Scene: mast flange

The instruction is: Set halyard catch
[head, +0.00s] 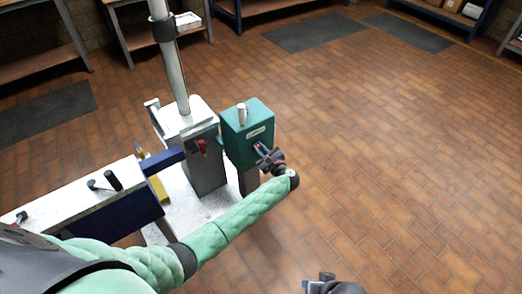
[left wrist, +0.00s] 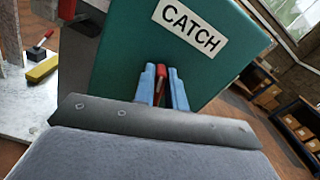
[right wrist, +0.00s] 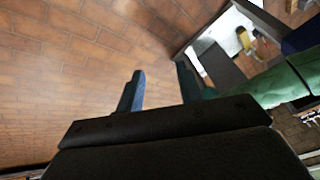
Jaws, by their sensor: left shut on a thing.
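A teal box (head: 247,132) stands on a grey post to the right of the mast base in the head view. Its white label (left wrist: 189,27) reads CATCH in the left wrist view. My left gripper (head: 262,150) is at the front face of this box. In the left wrist view my left gripper (left wrist: 165,85) is shut on a red lever (left wrist: 171,82) below the label; only part of the lever shows between the blue fingers. The mast (head: 172,65) rises upright from a grey housing. My right gripper (right wrist: 158,85) is open and empty over the brick floor.
A red part (head: 202,146) sits on the grey housing. A blue bench with a white top (head: 75,199) and black handles stands at left. A white base plate (head: 190,205) lies below. Shelves (left wrist: 300,125) with boxes stand farther off. The floor at right is clear.

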